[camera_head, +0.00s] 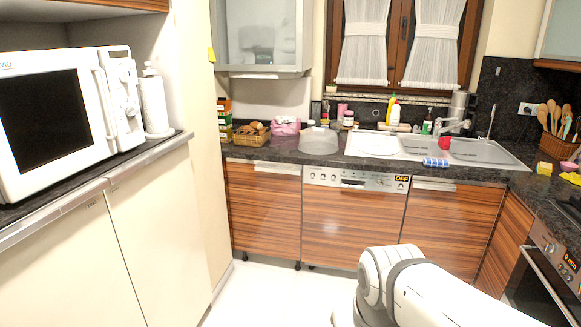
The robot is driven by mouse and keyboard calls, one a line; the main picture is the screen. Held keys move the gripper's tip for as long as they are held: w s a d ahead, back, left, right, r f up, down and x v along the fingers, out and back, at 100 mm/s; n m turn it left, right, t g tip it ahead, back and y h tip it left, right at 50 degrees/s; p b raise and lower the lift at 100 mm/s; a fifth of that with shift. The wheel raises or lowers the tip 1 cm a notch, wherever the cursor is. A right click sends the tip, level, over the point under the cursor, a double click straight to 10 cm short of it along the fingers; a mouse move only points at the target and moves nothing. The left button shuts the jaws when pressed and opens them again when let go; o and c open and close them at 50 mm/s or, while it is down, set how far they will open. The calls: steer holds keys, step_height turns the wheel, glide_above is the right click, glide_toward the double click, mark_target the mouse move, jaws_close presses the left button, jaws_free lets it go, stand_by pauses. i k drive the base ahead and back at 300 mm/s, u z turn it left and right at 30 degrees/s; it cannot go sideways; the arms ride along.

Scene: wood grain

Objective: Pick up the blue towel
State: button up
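A small blue and white striped cloth (436,162), which looks like the blue towel, lies at the front edge of the dark counter, just in front of the sink. My arm reaches in from the bottom right, low over the floor and well below the counter. My gripper is outside the picture, so its state and contents do not show. Nothing covers the towel in this view.
The sink (484,152) and a white drainboard (372,144) lie behind the towel. A red item (444,143) is near the tap. A clear domed container (318,141) stands left. A dishwasher (352,222) and cabinets are below. White floor (285,295) is open in front.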

mark_target(430, 162)
steer(key=z, duration=0.2)
steer(key=i, duration=1.6)
steer(key=z, duration=0.7)
steer(key=i, duration=2.05)
steer(key=z, duration=0.4)
